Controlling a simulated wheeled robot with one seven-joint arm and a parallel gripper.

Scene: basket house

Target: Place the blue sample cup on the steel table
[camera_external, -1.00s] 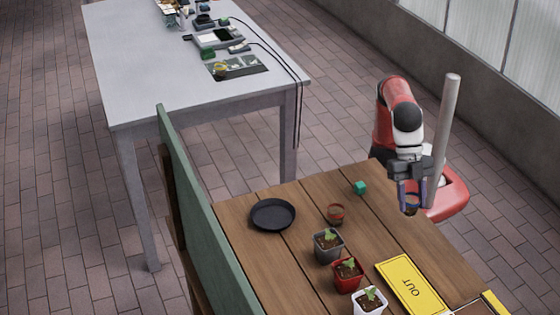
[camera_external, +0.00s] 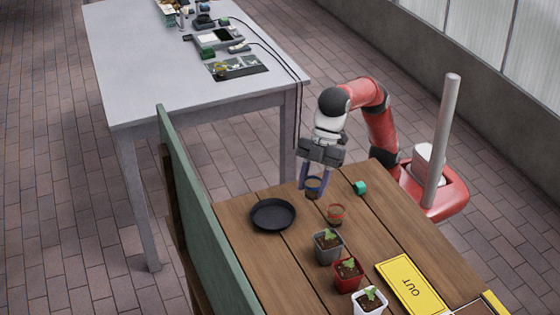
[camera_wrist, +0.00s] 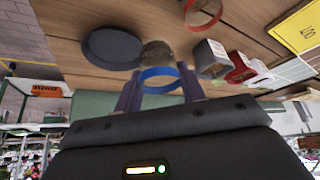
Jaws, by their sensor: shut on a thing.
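The blue sample cup (camera_external: 314,188) has a blue rim and brown contents. My gripper (camera_external: 313,190) is shut on it. In the wrist view, the cup's blue rim (camera_wrist: 160,72) sits between the two fingers of my gripper (camera_wrist: 160,86). In the external view the cup appears over the far edge of the wooden table, right of the dark saucer; its height above the wood is hard to tell.
The wooden table (camera_external: 245,245) holds a dark saucer (camera_external: 273,215), a red-rimmed cup (camera_external: 336,214), a teal cube (camera_external: 361,188), several potted seedlings and a yellow OUT sign (camera_external: 411,284). A green board (camera_external: 205,225) rises at its left. Devices, cables and a dark mat (camera_external: 237,68) occupy the steel table's far right.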

